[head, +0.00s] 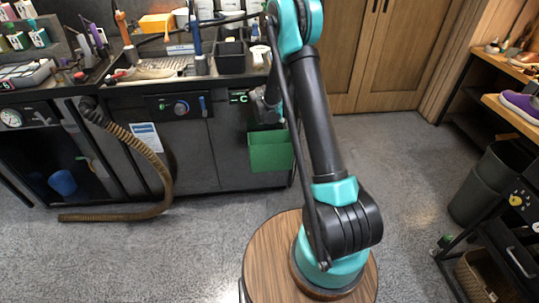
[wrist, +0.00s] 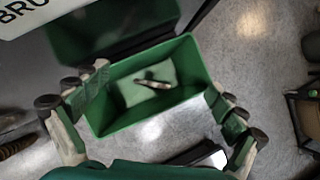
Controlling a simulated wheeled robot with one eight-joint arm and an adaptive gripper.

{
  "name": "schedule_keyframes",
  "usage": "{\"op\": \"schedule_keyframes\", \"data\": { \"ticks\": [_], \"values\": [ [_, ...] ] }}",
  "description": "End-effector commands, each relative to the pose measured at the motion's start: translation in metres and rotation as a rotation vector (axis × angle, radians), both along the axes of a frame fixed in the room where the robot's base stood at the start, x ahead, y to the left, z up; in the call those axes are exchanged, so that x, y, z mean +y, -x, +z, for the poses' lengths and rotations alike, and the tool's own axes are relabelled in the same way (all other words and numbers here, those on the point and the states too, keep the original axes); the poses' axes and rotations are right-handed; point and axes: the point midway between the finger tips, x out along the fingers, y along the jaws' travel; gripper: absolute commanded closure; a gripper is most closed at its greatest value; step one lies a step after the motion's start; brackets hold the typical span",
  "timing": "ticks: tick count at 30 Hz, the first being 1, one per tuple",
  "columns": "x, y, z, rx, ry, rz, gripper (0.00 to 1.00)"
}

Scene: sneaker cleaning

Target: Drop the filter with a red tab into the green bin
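The green bin (head: 270,152) hangs at the right end of the dark counter's front. In the wrist view the bin (wrist: 186,58) is seen from above, with its inside open to me. A small elongated brownish and pale piece (wrist: 153,84) lies inside it over a lighter patch. I cannot make out a red tab or tell whether this piece is the filter. My gripper (wrist: 157,82) is open over the bin, its fingers spread to either side and nothing between them. In the head view my gripper (head: 264,106) is partly hidden by my arm.
A ribbed brown hose (head: 150,160) hangs from the counter front to the floor. Bottles, brushes and trays crowd the counter top. A dark bin (head: 482,180) and a shelf with a purple sneaker (head: 521,105) stand at right. The grey floor between is clear.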

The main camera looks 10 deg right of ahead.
Motion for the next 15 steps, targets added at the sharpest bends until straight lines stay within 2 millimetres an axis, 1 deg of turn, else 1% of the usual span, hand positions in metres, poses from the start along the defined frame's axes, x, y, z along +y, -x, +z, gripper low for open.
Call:
{"op": "schedule_keyframes", "data": {
  "ticks": [8, 11, 15],
  "values": [
    [0.0, 0.001, 0.001, 0.0, 0.0, 0.0, 0.03],
    [0.002, 0.003, 0.007, 0.0, 0.0, 0.001, 0.03],
    [0.008, 0.011, 0.023, 0.0, 0.0, 0.001, 0.03]
  ]
}}
